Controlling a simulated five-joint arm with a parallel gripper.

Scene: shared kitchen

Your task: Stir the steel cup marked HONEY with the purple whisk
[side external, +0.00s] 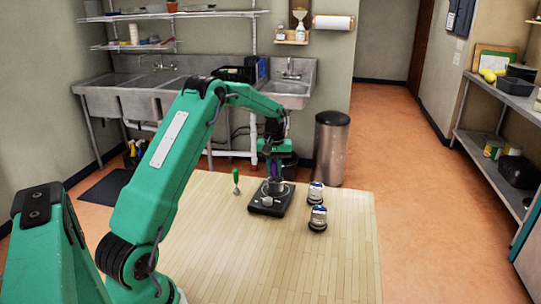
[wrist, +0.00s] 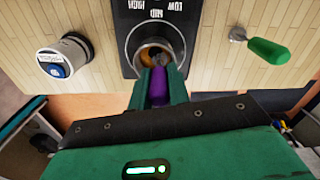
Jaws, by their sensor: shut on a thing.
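My gripper (side external: 276,166) points down over the hot plate and is shut on the purple whisk (wrist: 158,88). A bit of the purple handle also shows between the fingers in the side external view. The steel cup (side external: 276,187) stands upright on the black hot plate (side external: 258,207), directly below my gripper. In the wrist view the whisk's handle leads down to the cup's mouth, where brownish contents show. No HONEY marking is readable.
Two jars with pale and dark parts, a far one (side external: 316,192) and a near one (side external: 318,218), stand right of the hot plate. A green-handled tool (side external: 237,181) is left of it. The near wooden tabletop (side external: 270,265) is clear. A bin (side external: 332,150) stands beyond the table.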

